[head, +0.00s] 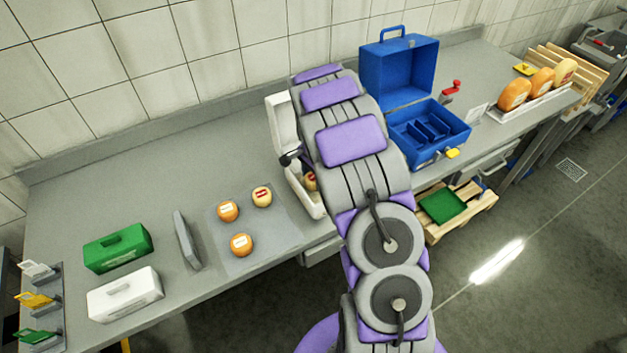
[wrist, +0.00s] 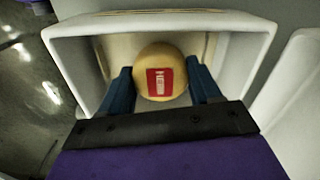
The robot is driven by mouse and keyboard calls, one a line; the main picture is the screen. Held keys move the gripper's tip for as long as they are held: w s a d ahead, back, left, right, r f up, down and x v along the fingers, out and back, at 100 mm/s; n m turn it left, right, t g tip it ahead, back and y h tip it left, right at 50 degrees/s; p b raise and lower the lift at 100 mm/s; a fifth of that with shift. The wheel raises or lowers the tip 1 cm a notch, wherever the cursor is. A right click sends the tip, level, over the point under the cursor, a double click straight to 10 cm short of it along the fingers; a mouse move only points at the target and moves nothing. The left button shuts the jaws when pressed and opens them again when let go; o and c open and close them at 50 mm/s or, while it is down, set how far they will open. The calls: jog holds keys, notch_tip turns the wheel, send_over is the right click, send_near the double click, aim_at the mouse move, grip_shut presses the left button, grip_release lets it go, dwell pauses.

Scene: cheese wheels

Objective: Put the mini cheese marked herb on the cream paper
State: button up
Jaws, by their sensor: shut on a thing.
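My gripper (wrist: 158,70) is shut on a round yellow mini cheese (wrist: 143,60) with a red label; its print is too small to read. The cheese is inside an open white box (wrist: 258,60), between the two blue fingers.
Three mini cheeses, two orange (head: 228,211) (head: 241,245) and one yellow with a red label (head: 262,197), sit on a grey mat (head: 270,240). Green (head: 118,248) and white (head: 125,294) closed boxes stand left. An open blue case (head: 400,75) stands right of my arm.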

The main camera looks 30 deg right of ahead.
jog(key=shift+w+f, duration=0.1)
jog(key=shift+f, duration=0.75)
jog(key=shift+r, duration=0.1)
jog(key=o, duration=1.2)
